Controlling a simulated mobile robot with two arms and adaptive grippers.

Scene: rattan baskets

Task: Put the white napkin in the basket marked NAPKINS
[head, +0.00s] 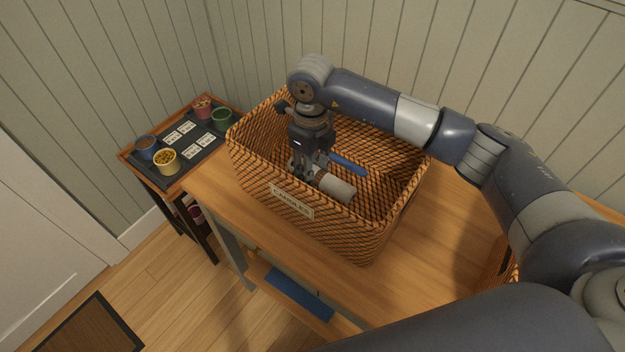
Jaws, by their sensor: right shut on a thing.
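A large rattan basket (385,235) stands on the wooden table. The small label (292,202) on its front looks like CANDLES rather than NAPKINS, though it is hard to read. My right gripper (309,172) reaches down inside this basket, fingers pointing down. It is shut on the end of a white roll (335,187), which looks like the white napkin and lies tilted low in the basket. The fingers hide part of the roll. My left gripper is not in view.
A blue long thing (348,163) lies in the basket behind the roll. Part of another rattan basket (508,266) shows at the right, mostly hidden by my arm. A side table at left holds a dark tray (150,174) with small pots and cards. Table front is clear.

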